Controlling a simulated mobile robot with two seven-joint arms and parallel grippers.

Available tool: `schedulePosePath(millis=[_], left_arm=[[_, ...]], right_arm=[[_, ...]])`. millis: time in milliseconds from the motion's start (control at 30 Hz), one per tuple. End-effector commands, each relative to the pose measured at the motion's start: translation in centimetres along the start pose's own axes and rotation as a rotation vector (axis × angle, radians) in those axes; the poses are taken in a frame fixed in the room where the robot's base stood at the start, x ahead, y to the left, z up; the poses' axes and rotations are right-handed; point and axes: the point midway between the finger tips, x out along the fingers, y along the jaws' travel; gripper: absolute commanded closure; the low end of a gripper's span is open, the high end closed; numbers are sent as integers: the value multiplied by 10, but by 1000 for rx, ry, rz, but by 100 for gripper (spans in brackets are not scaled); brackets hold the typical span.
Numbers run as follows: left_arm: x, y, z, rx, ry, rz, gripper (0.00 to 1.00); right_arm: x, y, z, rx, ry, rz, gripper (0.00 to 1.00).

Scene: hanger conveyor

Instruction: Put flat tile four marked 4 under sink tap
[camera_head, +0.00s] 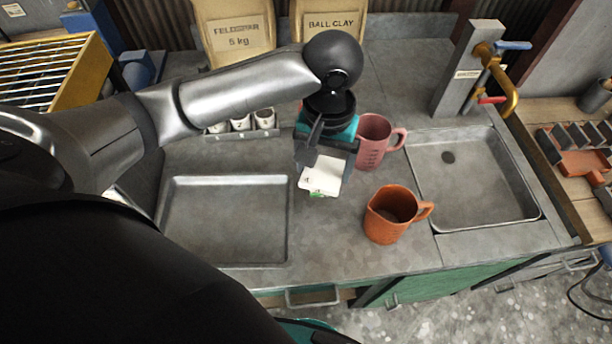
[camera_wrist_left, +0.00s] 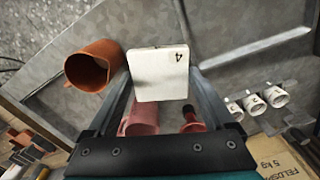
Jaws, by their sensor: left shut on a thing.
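A flat white tile (camera_head: 322,176) marked 4 is held in my left gripper (camera_head: 325,165) above the counter. In the left wrist view the tile (camera_wrist_left: 160,75) sits between the two fingers, with the 4 near its upper right corner. The sink (camera_head: 475,180) is at the right of the counter and looks empty. The tap (camera_head: 503,80), brass with a blue and a red handle, stands on a grey post behind the sink. My left gripper is left of the sink. My right gripper is not in view.
An orange jug (camera_head: 390,215) and a pink jug (camera_head: 374,140) stand between the gripper and the sink. An empty metal tray (camera_head: 225,220) lies to the left. Several small white cups (camera_head: 241,122) stand in a rack behind it. Feldspar and ball clay bags (camera_head: 235,30) stand at the back.

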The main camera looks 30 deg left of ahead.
Motion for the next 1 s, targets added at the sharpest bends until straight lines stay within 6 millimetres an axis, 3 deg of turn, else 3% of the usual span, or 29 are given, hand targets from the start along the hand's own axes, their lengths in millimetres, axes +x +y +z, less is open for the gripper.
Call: schedulePosePath(millis=[433, 600, 767, 1000], left_arm=[[119, -1, 1, 0, -3, -3, 76], [142, -1, 0, 2, 0, -1, 76], [150, 0, 0, 2, 0, 0, 76], [186, -1, 1, 1, -1, -3, 76]], right_arm=[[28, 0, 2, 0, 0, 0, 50], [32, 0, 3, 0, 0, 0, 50], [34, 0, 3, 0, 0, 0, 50], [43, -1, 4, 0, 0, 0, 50]])
